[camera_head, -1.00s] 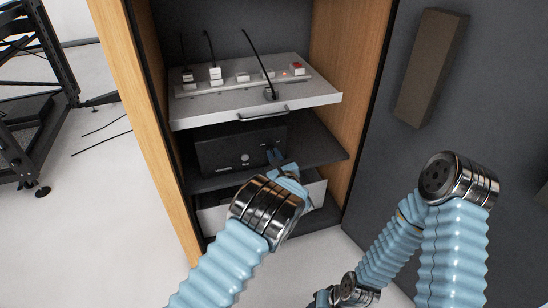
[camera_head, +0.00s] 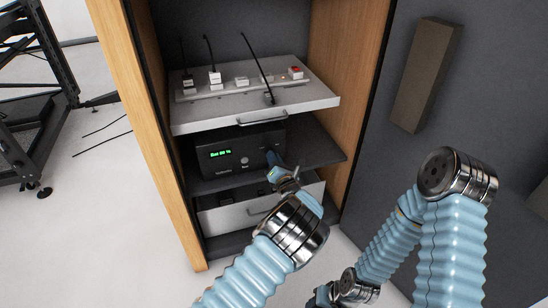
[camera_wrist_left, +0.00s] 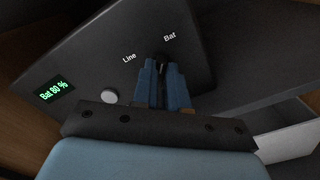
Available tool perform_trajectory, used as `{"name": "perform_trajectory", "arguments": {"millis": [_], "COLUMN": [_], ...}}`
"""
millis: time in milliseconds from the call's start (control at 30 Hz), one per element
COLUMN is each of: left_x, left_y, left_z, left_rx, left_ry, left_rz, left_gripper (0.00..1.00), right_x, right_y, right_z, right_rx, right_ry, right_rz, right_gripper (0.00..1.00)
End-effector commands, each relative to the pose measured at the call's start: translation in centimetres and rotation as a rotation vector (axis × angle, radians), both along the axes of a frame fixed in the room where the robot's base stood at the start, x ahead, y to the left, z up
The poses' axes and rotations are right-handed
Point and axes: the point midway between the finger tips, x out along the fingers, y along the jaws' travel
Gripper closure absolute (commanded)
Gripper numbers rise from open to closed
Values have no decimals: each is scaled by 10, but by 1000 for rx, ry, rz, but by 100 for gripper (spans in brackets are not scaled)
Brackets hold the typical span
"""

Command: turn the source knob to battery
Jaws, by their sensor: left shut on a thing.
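The black power unit (camera_head: 225,150) stands on the middle shelf of the cabinet. Its green display is lit, and in the left wrist view the display (camera_wrist_left: 54,89) reads "Bat 80 %". The source knob (camera_wrist_left: 162,62) is a small dark knob near the labels "Line" and "Bat". My left gripper (camera_wrist_left: 163,72) is shut on the knob, its blue fingers on either side of it and hiding part of it. In the head view my left gripper (camera_head: 274,160) reaches the unit's right front. My right arm shows at the right; its gripper fingers are not visible.
A pull-out shelf (camera_head: 190,122) with a power strip (camera_head: 210,93), plugs and cables is above the unit. A white drawer (camera_head: 225,217) is below. Wooden cabinet walls (camera_head: 345,80) stand on both sides. A round button (camera_wrist_left: 109,96) sits left of the knob.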

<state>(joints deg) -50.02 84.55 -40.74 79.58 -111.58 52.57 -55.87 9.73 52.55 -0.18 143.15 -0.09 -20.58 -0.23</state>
Motion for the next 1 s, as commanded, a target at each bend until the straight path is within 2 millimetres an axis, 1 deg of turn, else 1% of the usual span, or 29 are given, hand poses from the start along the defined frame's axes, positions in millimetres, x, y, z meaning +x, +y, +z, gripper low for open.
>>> {"name": "perform_trajectory", "arguments": {"millis": [300,833,867,1000], "left_x": [-1,-1,-1,0], "left_y": [0,0,0,0], "left_z": [-2,-2,-2,-2], "left_rx": [108,130,130,128], "left_ry": [39,46,46,45], "left_rz": [0,0,0,0], "left_gripper": [100,100,84,63], "right_x": [0,0,0,0], "right_y": [-1,-1,-1,-1], "right_z": [5,5,5,5], "right_rx": [-1,-1,-1,-1], "right_ry": [-2,-1,-1,-1], "right_rz": [-1,-2,-2,-2], "right_gripper": [57,57,57,57]}}
